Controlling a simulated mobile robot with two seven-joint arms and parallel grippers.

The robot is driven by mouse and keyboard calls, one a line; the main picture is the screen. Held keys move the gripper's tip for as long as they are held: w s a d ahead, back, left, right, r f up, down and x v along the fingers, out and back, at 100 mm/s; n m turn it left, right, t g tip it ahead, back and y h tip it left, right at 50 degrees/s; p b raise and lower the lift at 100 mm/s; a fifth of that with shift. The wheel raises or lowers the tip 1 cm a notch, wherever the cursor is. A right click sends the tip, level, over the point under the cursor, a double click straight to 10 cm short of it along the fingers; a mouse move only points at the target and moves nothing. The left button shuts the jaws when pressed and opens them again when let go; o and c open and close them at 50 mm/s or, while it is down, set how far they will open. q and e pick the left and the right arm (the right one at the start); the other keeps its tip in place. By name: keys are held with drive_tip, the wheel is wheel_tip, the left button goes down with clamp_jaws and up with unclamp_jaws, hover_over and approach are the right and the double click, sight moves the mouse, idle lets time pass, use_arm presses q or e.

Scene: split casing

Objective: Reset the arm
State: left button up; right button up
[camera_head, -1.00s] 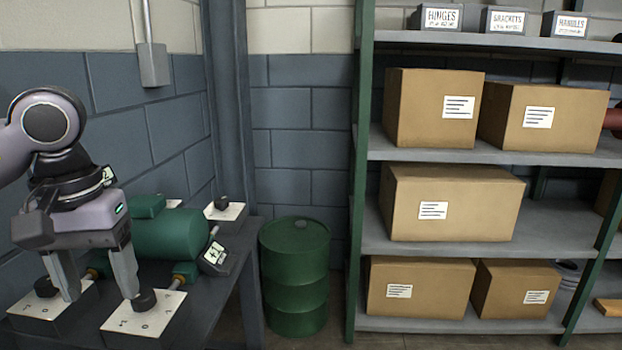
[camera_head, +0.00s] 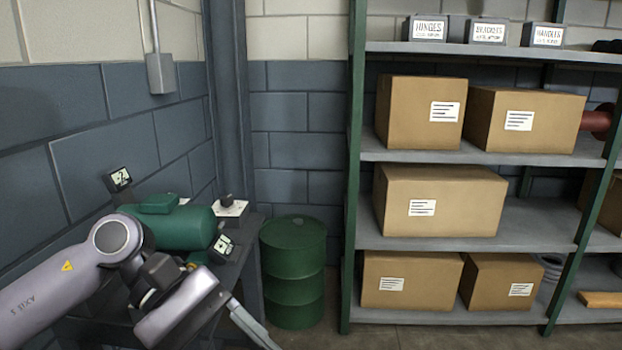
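My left arm comes in from the lower left and stretches across the bench. My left gripper (camera_head: 250,325) is low in the view, beyond the right end of the bench's green machine. A pale finger slants down to the right and reaches the bottom edge. I cannot tell how far apart the fingers are, and no held object shows. My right gripper is not in view. The green motor-like machine (camera_head: 178,226) lies on the bench behind my arm. My arm hides the front of the bench and whatever is on it.
A dial box (camera_head: 230,211) stands behind. A green drum (camera_head: 293,270) stands right of the bench. A shelf rack (camera_head: 352,200) holds cardboard boxes (camera_head: 440,205).

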use_arm(q)
drive_tip(key=d+r+n+t+h+p, duration=0.25)
drive_tip(key=d+r+n+h, duration=0.35)
drive_tip(key=n+h, duration=0.65)
drive_tip(key=w+a+f+n+t+y+p, duration=0.1)
drive_tip(key=w+a+f+n+t+y, duration=0.25)
drive_tip(key=n+t, duration=0.8)
drive_tip(key=w+a+f+n+t+y+p, duration=0.3)
drive_tip(key=n+t, duration=0.4)
drive_tip(key=n, duration=1)
drive_tip(key=s+a+f+n+y, duration=0.1)
drive_tip(key=a+f+n+y, duration=0.5)
drive_tip(key=f+n+y, duration=0.5)
drive_tip(key=s+a+f+n+g+y+p, duration=0.1)
drive_tip(key=s+a+f+n+g, duration=0.2)
drive_tip(key=s+f+n, duration=0.2)
drive_tip(key=s+a+f+n+g+y, duration=0.1)
drive_tip(key=s+a+f+n+g, duration=0.1)
drive_tip(key=s+f+n, duration=0.4)
wheel_tip(320, 180, down, 4)
drive_tip(key=shift+s+a+r+g+y+p, duration=0.3)
drive_tip(key=shift+s+a+g+p, duration=0.15)
drive_tip(key=shift+s, duration=0.45)
drive_tip(key=shift+w, duration=0.1)
